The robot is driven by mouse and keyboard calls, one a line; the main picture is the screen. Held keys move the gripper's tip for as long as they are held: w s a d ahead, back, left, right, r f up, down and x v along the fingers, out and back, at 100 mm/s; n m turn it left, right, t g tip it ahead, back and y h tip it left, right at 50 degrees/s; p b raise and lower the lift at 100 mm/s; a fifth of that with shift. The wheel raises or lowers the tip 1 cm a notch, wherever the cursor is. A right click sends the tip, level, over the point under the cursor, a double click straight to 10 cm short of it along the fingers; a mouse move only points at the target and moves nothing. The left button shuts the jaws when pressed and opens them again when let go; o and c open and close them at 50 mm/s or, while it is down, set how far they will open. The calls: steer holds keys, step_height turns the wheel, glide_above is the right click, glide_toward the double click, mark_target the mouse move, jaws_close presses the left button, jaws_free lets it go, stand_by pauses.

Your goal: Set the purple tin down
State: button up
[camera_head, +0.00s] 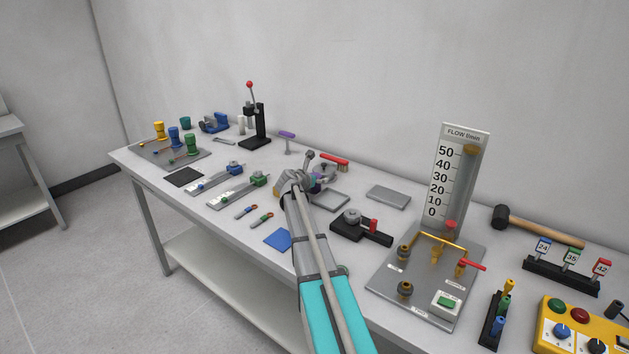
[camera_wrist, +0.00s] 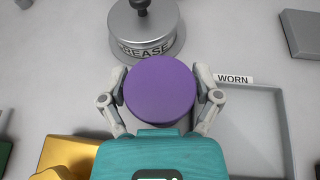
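The purple tin (camera_wrist: 160,90) is round with a flat purple top. In the wrist view it sits between the two fingers of my gripper (camera_wrist: 160,98), which touch it on both sides. In the head view my gripper (camera_head: 304,182) is over the middle of the table, and only a sliver of purple shows beside it. The tin hides what lies directly under it, so I cannot tell whether its base touches the table.
A round metal grease pot (camera_wrist: 146,30) with a knob stands just beyond the tin. A shallow grey tray (camera_wrist: 281,132) by a WORN label (camera_wrist: 233,79) lies to the right. A gold block (camera_wrist: 66,155) is at lower left. A grey plate (camera_head: 388,197) lies further right.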

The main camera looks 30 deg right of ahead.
steer(key=shift+o, duration=0.3)
steer(key=shift+r, duration=0.15)
steer(key=shift+r, duration=0.1)
steer(key=p+v, duration=0.4)
steer(key=v, duration=0.8)
steer(key=shift+w+p, duration=0.1)
steer(key=shift+p, duration=0.3)
